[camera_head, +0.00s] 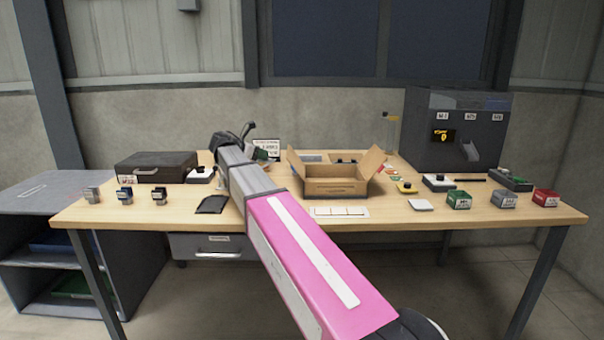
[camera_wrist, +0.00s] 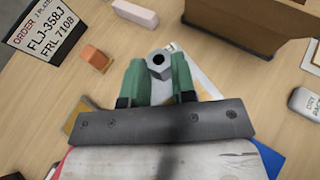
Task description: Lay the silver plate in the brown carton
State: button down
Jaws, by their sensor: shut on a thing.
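The brown carton (camera_head: 335,187) stands open on the table, right of my gripper, with its flaps spread. Its dark brown side shows at the top right of the wrist view (camera_wrist: 232,32). My gripper (camera_wrist: 158,68), with green fingers, is shut on a grey piece (camera_wrist: 159,73) with a dark round hole. The fingers hide its sides, and I cannot tell for certain that it is the silver plate. In the head view my gripper (camera_head: 262,154) is small and partly hidden by my arm, left of the carton.
An order sign (camera_wrist: 45,35) reading "1 plate" stands beside my gripper. A black case (camera_head: 152,168) and several small stamps are at the left. A dark machine (camera_head: 455,132) stands at the right, with green (camera_head: 458,200), grey (camera_head: 503,200) and red (camera_head: 545,199) boxes in front.

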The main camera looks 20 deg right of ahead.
send_over(283, 180)
notch_tip(283, 180, down, 6)
jog(key=shift+w+f, duration=0.15)
jog(key=shift+f, duration=2.05)
jog(key=shift+f, duration=0.1)
jog(key=c, duration=0.9)
grip_release()
jog(key=shift+c, duration=0.2)
